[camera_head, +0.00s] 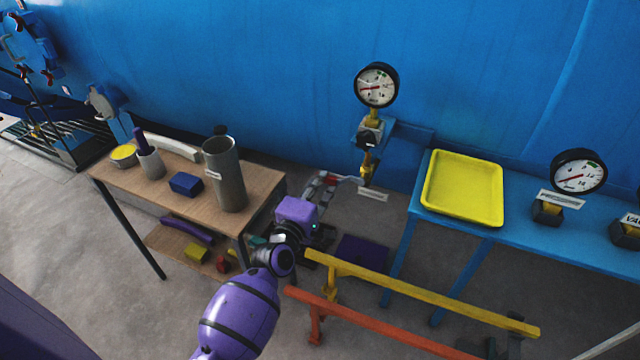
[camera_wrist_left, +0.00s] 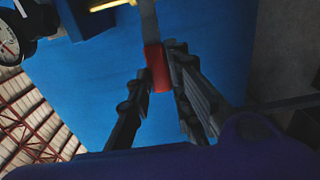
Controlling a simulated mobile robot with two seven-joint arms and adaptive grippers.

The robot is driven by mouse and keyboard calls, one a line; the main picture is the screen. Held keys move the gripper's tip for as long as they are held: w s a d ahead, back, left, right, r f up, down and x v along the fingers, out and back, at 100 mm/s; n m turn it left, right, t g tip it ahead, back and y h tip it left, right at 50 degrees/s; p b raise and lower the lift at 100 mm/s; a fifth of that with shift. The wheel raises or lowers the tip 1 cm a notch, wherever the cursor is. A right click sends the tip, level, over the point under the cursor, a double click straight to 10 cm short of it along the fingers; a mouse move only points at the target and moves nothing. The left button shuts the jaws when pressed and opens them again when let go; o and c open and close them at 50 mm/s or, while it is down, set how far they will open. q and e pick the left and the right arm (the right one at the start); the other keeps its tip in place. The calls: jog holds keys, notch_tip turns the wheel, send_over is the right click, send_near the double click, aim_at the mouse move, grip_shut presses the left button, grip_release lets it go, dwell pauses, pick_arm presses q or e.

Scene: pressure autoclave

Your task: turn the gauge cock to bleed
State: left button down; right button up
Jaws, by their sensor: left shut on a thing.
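The pressure gauge (camera_head: 376,85) stands above a brass fitting on the blue vessel wall. Below it is the gauge cock (camera_head: 367,168), a brass body with a grey lever reaching left. The lever carries a red grip (camera_head: 330,179). My left gripper (camera_head: 324,184) is shut around the red grip. In the left wrist view the red grip (camera_wrist_left: 158,68) sits between the two dark fingers (camera_wrist_left: 160,82), with the grey lever (camera_wrist_left: 149,22) running on beyond it. The gauge (camera_wrist_left: 10,38) is partly cut off there. My right gripper is not in view.
A wooden bench (camera_head: 262,176) with a grey cylinder (camera_head: 225,175) stands left of my left arm. A blue table (camera_head: 530,220) with a yellow tray (camera_head: 463,222) stands right. A yellow rail (camera_head: 430,292) and an orange rail (camera_head: 375,325) lie low in front.

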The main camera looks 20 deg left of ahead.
pick_arm(q)
jog(key=c, duration=1.6)
grip_release()
jog(key=s, duration=1.2)
jog(key=shift+a, duration=0.15)
